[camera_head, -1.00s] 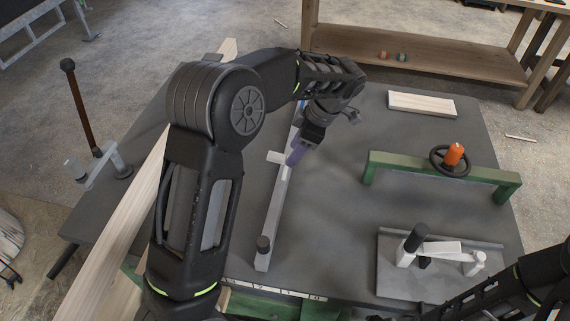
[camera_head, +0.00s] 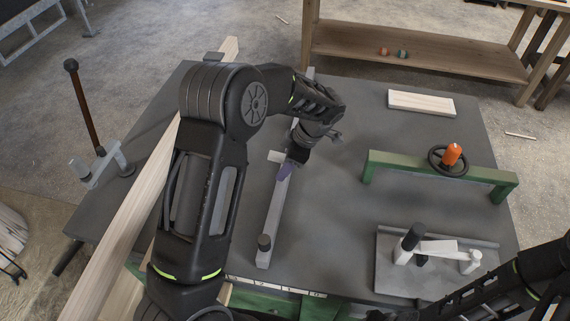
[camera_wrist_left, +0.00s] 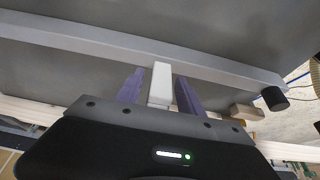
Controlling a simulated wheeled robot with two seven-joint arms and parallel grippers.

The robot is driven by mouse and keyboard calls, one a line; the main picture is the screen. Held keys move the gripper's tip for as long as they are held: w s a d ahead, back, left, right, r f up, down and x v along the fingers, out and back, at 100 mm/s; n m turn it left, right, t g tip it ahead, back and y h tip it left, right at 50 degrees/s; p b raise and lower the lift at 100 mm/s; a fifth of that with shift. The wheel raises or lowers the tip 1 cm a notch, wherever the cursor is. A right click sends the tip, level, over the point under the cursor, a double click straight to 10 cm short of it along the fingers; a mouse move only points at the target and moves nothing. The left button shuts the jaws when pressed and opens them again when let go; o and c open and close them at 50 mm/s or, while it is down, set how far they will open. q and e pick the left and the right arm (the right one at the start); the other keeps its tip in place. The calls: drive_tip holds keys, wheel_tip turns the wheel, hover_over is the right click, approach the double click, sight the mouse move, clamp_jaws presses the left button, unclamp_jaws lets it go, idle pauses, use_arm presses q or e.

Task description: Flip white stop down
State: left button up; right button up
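The white stop (camera_head: 276,156) is a small white block at the long grey fence bar (camera_head: 272,222) on the dark table, sticking out to its left. In the left wrist view the white stop (camera_wrist_left: 160,86) juts out from the bar toward the camera. My left gripper (camera_head: 286,171) is low over the bar, close beside the stop. In the left wrist view its purple fingers (camera_wrist_left: 159,92) stand on either side of the stop, apart, with narrow gaps visible. My right arm enters at the lower right; its gripper is out of view.
A long wooden beam (camera_head: 139,205) lies along the table's left side. To the right are a green bridge (camera_head: 430,173) with a black wheel, a grey plate (camera_head: 400,284) with a lever clamp, and a wooden block (camera_head: 421,102). The table middle is clear.

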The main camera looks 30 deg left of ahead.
use_arm(q)
clamp_jaws()
idle(1.2)
